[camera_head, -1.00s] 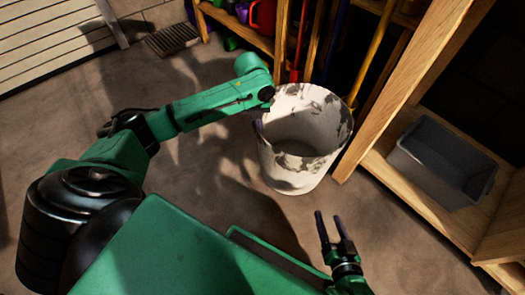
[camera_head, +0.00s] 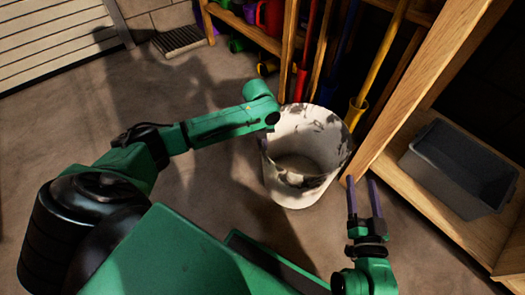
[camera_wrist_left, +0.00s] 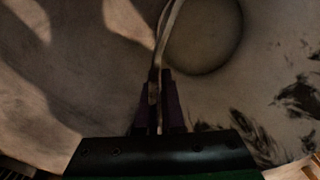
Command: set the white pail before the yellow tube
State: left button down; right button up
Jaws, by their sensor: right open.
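The white pail (camera_head: 327,170), with dark blotches, stands about upright near the shelf post; whether its base touches the floor I cannot tell. My left gripper (camera_wrist_left: 159,85) is shut on the pail's rim, one finger on each side of the wall; in the head view the arm mostly hides it. The yellow tube (camera_head: 356,112) stands just behind the pail's right rim, with a yellow pole rising from it. My right gripper (camera_head: 363,182) is open and empty, in front of the shelf post and to the right of the pail.
A wooden shelf with a grey bin (camera_head: 460,165) is on the right. A red tube (camera_head: 300,85) stands behind the pail beside another wooden rack (camera_head: 250,32). A dark grate (camera_head: 179,41) lies at the back left. Floor left of the pail is clear.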

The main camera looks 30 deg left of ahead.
pick_arm(q)
jog(key=shift+w+f+b, duration=0.1)
jog(key=shift+f+b, duration=0.45)
jog(key=shift+f, duration=0.4)
jog(key=shift+f+b, duration=0.4)
jog(key=shift+f, duration=0.35)
pick_arm(e)
jog(key=w+d+r+t+y, duration=0.1)
jog(key=r+t, duration=0.2)
jog(key=r, duration=0.7)
jog(key=w+d+r+n+t+y, duration=0.1)
jog(key=w+r+t, duration=0.1)
jog(key=r, duration=0.8)
jog(key=shift+w+t, duration=0.3)
jog(key=shift+t, duration=0.5)
pick_arm(q)
jog(key=shift+f, duration=0.1)
jog(key=c, duration=1)
grip_release()
jog(key=shift+f, duration=0.1)
jog(key=shift+c, duration=0.2)
